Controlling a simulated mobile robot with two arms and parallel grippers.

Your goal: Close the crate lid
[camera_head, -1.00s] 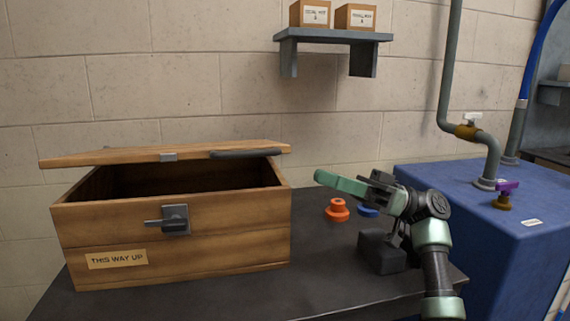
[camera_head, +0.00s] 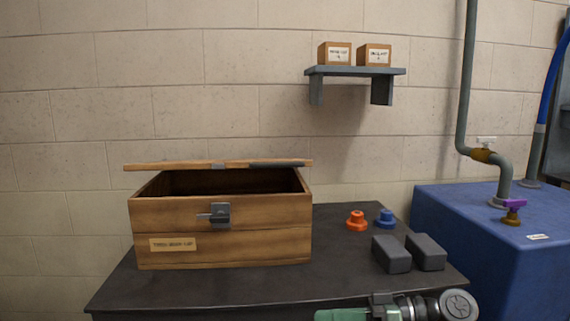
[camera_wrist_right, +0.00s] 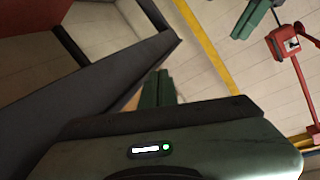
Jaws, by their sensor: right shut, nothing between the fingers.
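The wooden crate (camera_head: 280,242) stands on the left part of the dark table, with a metal latch (camera_head: 219,214) and a label on its front. Its lid (camera_head: 190,166) is tilted partly open, with a dark gap between it and the crate's front rim. The lid carries a dark handle (camera_head: 277,163). My right gripper (camera_head: 338,315) is low at the bottom edge of the head view, in front of the table and clear of the crate. Its green fingers also show shut and empty in the right wrist view (camera_wrist_right: 158,88). My left gripper is not in view.
Two dark grey blocks (camera_head: 391,254) (camera_head: 427,251), an orange knob-like part (camera_head: 356,220) and a blue one (camera_head: 385,218) are right of the crate on the table (camera_head: 250,283). A blue cabinet (camera_head: 490,245) with pipes stands at the right. A wall shelf (camera_head: 355,71) holds two small boxes.

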